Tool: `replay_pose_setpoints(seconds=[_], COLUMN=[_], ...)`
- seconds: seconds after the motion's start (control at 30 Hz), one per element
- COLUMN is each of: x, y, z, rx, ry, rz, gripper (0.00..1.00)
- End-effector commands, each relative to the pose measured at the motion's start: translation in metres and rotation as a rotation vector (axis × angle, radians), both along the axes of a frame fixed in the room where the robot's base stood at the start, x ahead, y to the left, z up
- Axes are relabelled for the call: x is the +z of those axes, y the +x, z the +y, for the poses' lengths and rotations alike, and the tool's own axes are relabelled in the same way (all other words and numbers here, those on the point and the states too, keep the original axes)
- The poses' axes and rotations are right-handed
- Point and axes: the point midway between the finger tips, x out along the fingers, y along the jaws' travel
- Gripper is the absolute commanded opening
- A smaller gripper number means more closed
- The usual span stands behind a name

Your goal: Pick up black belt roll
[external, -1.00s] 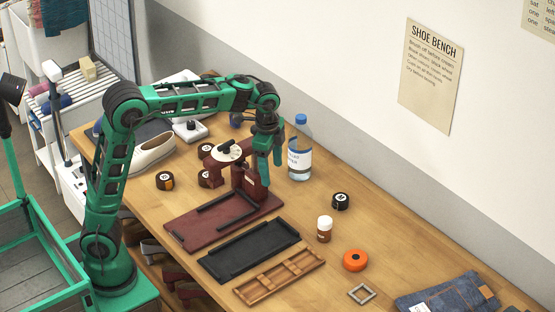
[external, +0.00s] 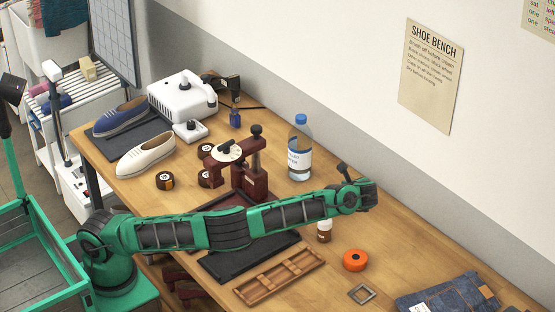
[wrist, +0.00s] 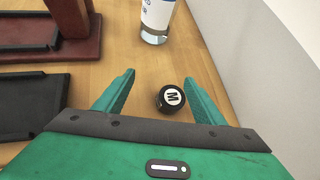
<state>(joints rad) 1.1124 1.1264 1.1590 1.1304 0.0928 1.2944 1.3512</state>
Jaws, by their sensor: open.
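The black belt roll (wrist: 171,98) is a small black roll with a white disc marked M on its face. In the wrist view it lies on the wooden table between the two green fingers of my gripper (wrist: 160,77), closer to the right finger. The fingers are apart and empty. I cannot tell whether the right finger touches the roll or how high the fingers are. In the external view my arm hides the roll and the fingers.
A clear bottle (external: 300,150) stands beyond the roll, near the wall. Several other rolls (external: 165,181) sit farther back.

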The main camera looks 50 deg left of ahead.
Motion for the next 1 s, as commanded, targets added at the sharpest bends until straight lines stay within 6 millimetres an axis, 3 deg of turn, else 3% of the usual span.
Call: replay_pose_setpoints(seconds=[0.03,0.13,0.37,0.47,0.8,1.0], x=[-0.005,-0.008,-0.012,-0.015,-0.032,-0.036], y=[0.001,0.001,-0.002,0.0,0.018,0.022], z=[-0.018,-0.046,-0.078,-0.076,-0.038,-0.031], rx=[-0.043,-0.11,-0.181,-0.186,-0.185,-0.186], ry=[0.059,0.151,0.251,0.26,0.258,0.258], rz=[0.001,0.006,0.009,0.01,0.01,0.01], gripper=[0.64,0.64,0.64,0.64,0.64,0.64])
